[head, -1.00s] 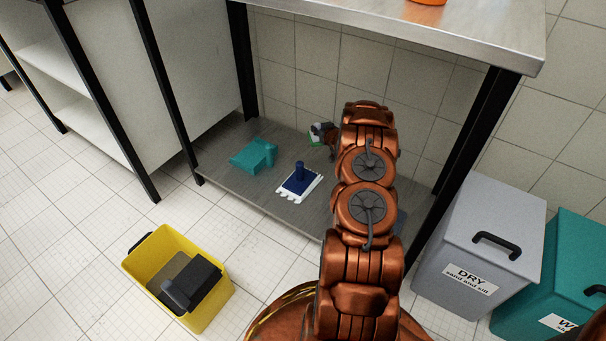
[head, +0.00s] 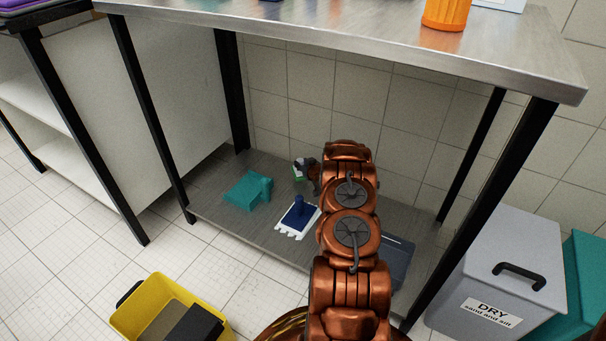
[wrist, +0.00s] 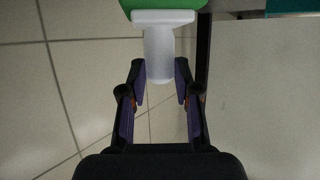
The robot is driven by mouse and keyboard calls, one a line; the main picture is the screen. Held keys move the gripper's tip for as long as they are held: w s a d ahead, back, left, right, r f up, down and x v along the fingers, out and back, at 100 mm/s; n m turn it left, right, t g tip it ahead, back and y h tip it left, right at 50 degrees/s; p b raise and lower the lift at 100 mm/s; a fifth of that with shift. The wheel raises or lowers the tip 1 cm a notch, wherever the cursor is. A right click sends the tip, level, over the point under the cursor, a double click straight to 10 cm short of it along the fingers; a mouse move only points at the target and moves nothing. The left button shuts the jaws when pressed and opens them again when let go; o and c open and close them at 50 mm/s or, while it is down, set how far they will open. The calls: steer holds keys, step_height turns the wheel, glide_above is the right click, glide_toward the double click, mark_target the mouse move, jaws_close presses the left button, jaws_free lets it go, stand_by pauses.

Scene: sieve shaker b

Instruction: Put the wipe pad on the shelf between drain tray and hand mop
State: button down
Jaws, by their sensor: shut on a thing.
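My gripper (head: 305,168) is shut on the white handle of the wipe pad, whose green body (head: 298,177) shows just below the jaws, over the shelf (head: 255,232). In the wrist view the white handle is between the fingers (wrist: 160,78), and part of the green pad (wrist: 165,4) shows at the top edge. The hand mop (head: 298,216), navy with a white fringe, sits on the shelf left of my arm. The drain tray, apparently the dark grey-blue piece (head: 397,262), lies to the right, partly hidden by my arm. I cannot tell the pad's height above the shelf.
A teal piece with a grip (head: 247,190) lies on the shelf left of the mop. The bench top (head: 350,38) overhangs the shelf, with black legs (head: 480,205) at its corners. A yellow bucket (head: 160,300) and a grey bin (head: 505,260) stand on the floor.

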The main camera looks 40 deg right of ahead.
steer(key=shift+f+b, duration=0.6)
steer(key=shift+f, duration=1)
steer(key=shift+f, duration=0.1)
steer(key=c, duration=0.8)
jaws_free()
steer(key=shift+s+r, duration=0.2)
steer(key=p+v, duration=0.4)
steer(key=v, duration=0.7)
steer(key=shift+s+a, duration=0.15)
steer(key=shift+s, duration=0.2)
